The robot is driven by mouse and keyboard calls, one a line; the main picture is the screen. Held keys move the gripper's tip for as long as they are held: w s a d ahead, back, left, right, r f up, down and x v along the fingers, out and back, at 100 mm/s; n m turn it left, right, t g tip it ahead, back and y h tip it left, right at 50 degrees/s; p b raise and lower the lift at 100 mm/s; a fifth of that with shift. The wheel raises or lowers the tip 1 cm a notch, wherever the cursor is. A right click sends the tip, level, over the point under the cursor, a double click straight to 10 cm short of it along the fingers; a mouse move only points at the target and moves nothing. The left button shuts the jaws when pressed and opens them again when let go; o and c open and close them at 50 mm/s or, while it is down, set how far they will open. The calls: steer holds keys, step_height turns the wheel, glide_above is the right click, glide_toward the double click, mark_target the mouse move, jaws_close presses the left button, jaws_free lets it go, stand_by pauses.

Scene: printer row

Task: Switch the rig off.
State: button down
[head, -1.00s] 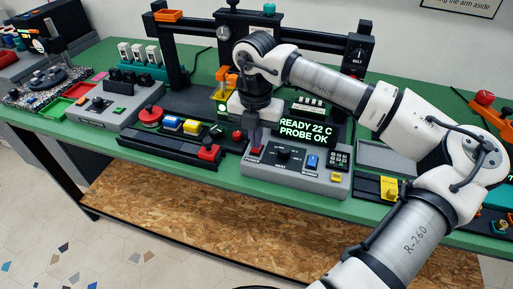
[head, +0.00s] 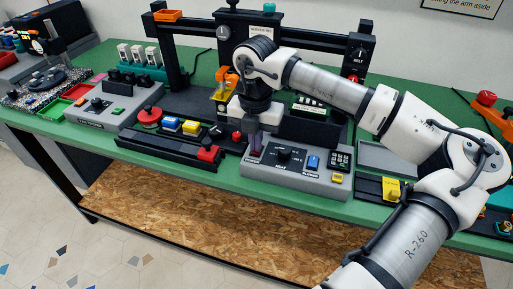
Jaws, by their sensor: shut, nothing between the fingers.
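The rig is a black gantry frame (head: 300,38) on a green bench, with a grey control box (head: 300,180) in front of it. The box carries a dark display (head: 308,128) with no text on it, a black knob (head: 284,154), a blue switch (head: 313,162), a yellow button (head: 337,178) and a small keypad (head: 340,158). My gripper (head: 255,156) is shut and empty, pointing down at the left end of the box. It covers the red control there, so I cannot tell that control's position or whether the fingers touch it.
Left of the box are a red button (head: 208,153), blue and yellow blocks and a red round knob (head: 149,117). A grey panel (head: 100,108) and trays are further left. A yellow block (head: 391,188) sits to the right. My arm reaches in from the right.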

step_height(320, 180, up, 7)
steer(key=p, duration=0.3)
stand_by(0.4)
steer(key=shift+f, duration=0.1)
